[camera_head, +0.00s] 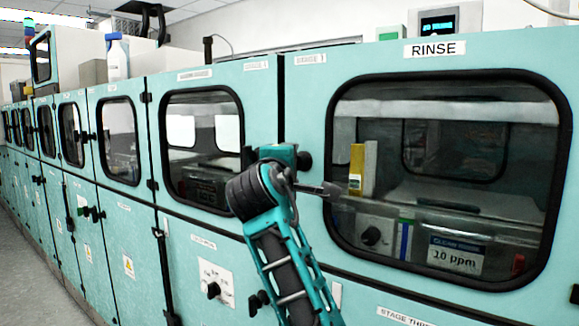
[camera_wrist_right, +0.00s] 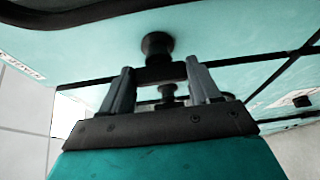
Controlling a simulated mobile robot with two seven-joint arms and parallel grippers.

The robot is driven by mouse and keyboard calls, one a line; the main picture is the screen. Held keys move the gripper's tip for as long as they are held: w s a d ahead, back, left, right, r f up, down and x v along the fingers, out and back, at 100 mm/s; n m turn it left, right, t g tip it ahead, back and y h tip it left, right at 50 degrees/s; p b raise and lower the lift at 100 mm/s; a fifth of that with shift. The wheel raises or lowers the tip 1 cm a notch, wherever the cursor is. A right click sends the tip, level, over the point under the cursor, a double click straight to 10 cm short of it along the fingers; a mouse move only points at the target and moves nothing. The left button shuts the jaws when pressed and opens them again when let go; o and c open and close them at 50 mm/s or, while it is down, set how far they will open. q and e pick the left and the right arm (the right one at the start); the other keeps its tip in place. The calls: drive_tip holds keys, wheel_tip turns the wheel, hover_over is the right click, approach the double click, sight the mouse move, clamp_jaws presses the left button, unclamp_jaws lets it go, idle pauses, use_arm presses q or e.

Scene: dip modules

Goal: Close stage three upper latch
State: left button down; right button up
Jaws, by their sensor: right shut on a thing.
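The upper latch is a black knob with a dark bar (camera_wrist_right: 157,45) on the teal panel, at the top middle of the right wrist view. My right gripper (camera_wrist_right: 161,70) has its two grey fingers on either side of the dark bar and is shut on it. In the head view my right arm comes up from the bottom to the panel seam. A black knob (camera_head: 304,160) shows beside the gripper's teal body there. The fingertips and their contact with the latch are hidden in that view. My left gripper is not in view.
A row of teal cabinets recedes to the left. The RINSE window (camera_head: 445,165) is right of the arm, and another window (camera_head: 202,145) is left of it. A lower black knob (camera_head: 258,301) is close to my forearm. Floor (camera_head: 40,270) shows at the left.

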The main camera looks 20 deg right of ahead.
drive_tip(key=o, duration=1.1)
drive_tip(key=shift+c, duration=0.2)
drive_tip(key=shift+s, duration=0.1)
drive_tip(key=b+v, duration=0.1)
drive_tip(key=v, duration=1.1)
drive_tip(key=shift+s+a+b, duration=0.15)
drive_tip(key=shift+s+b, duration=0.2)
